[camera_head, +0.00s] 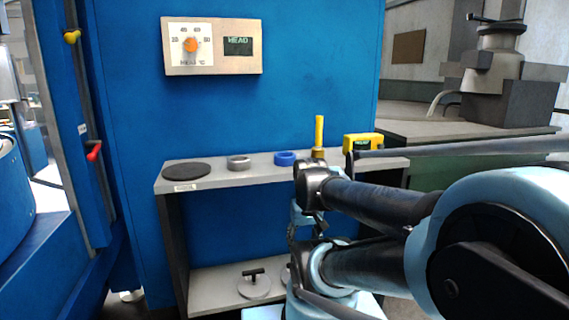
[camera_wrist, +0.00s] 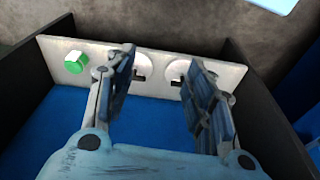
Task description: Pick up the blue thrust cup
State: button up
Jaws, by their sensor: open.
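The blue thrust cup (camera_head: 285,158) is a short blue ring on the grey top shelf (camera_head: 222,176). It sits between a grey ring (camera_head: 238,162) and a brass piece with a yellow handle (camera_head: 319,135). My gripper (camera_wrist: 163,80) is open in the wrist view, with nothing between its two padded fingers. It faces the pale lower shelf, where two round discs with dark handles lie beyond the fingertips. The blue cup is not seen in the wrist view. In the head view my arm hides most of the gripper.
A black disc (camera_head: 187,172) lies at the top shelf's left. A yellow device (camera_head: 362,142) stands at its right. A disc with a black T-handle (camera_head: 253,283) lies on the lower shelf. The wrist view shows a green round piece (camera_wrist: 76,62) and dark side walls.

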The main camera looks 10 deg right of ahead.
aim_at(283, 159)
jog(key=z, duration=2.95)
jog(key=k, duration=0.55)
jog(key=u, duration=2)
